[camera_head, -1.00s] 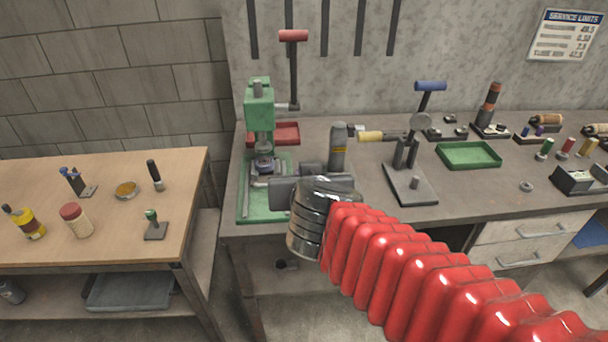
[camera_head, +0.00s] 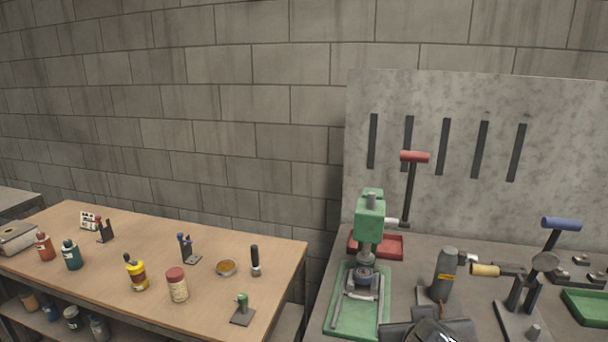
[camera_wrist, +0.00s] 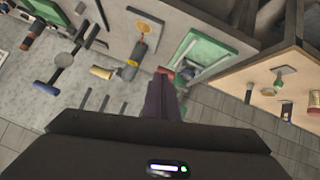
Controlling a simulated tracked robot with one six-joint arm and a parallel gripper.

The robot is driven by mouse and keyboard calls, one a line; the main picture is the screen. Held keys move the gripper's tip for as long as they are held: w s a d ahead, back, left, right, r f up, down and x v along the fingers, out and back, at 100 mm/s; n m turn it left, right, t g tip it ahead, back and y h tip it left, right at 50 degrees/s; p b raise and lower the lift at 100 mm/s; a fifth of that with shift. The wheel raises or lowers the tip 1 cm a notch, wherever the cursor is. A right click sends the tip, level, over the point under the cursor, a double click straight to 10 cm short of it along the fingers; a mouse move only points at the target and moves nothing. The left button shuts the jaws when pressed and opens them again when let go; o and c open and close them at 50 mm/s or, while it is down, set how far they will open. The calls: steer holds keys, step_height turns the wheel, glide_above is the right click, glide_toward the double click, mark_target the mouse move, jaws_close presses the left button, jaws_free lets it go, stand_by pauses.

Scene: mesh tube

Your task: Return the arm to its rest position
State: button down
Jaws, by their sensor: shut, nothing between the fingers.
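My gripper (camera_wrist: 160,80) shows in the wrist view as dark fingers pressed together, pointing up the picture from a wide dark body. Nothing is between the fingers. They show in front of the metal workbench and the back panel; how far away these are I cannot tell. In the head view, only dark and shiny parts of my arm's end show at the bottom edge, in front of the workbench (camera_head: 405,292). The fingers cannot be made out there, and the rest of my arm is out of that view.
The green press (camera_head: 370,215) with a red handle stands near the workbench's left end. A grey canister (camera_head: 444,275) and a blue-handled press (camera_head: 560,224) stand right of it. A wooden table (camera_head: 110,265) with bottles and small tools is at left, with a gap between the two.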

steer(key=s+a+f+g+y, duration=0.3)
steer(key=s+a+g+y, duration=0.1)
steer(key=s, duration=0.6)
steer(key=shift+s+a+n, duration=0.4)
steer(key=shift+a, duration=0.25)
steer(key=c, duration=2.5)
jaws_free()
steer(key=shift+f, duration=0.1)
